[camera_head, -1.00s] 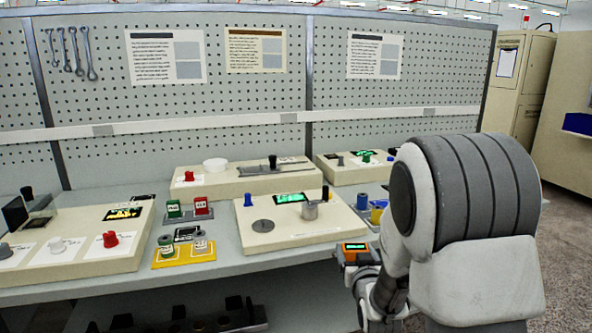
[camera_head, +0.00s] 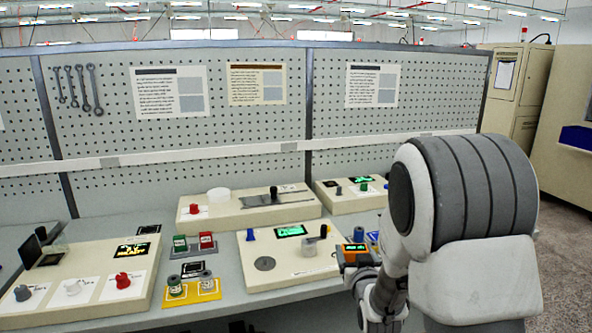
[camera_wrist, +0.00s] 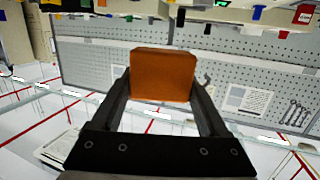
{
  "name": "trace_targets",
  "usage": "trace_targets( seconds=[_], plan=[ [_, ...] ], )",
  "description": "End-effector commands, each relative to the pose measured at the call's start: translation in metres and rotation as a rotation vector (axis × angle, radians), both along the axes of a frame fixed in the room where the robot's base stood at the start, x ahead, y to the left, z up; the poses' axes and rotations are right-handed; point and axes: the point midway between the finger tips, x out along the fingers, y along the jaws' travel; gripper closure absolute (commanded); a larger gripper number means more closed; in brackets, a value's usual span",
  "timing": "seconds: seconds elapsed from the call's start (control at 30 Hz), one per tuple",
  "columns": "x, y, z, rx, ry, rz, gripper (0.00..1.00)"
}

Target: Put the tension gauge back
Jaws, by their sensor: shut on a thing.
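The tension gauge (camera_head: 355,247) is a small orange block with a dark face and a lit display in the head view. My gripper (camera_head: 357,262) is shut on it and holds it at the right end of the middle console, near the bench's front edge. I cannot tell its height above the bench. In the wrist view the gauge's plain orange back (camera_wrist: 162,75) sits between the two dark fingers of my gripper (camera_wrist: 160,95). I cannot make out a resting place for the gauge.
The middle console (camera_head: 290,265) carries a grey disc, a metal cylinder and knobs. Blue and yellow spools (camera_head: 373,238) stand close behind the gauge. A yellow tray (camera_head: 195,291) with spools lies left. A long console (camera_head: 245,208) stands behind. The pegboard (camera_head: 230,135) closes the back.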

Motion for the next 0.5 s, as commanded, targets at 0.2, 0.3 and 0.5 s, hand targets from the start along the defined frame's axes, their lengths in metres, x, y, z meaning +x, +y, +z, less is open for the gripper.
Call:
trace_targets(
  seconds=[0.2, 0.3, 0.5],
  plan=[
    [-0.013, 0.001, -0.045, 0.000, 0.011, 0.000, 1.00],
    [-0.025, 0.001, -0.071, 0.000, 0.011, 0.000, 1.00],
    [-0.050, 0.000, -0.111, 0.001, 0.007, -0.001, 1.00]
  ],
)
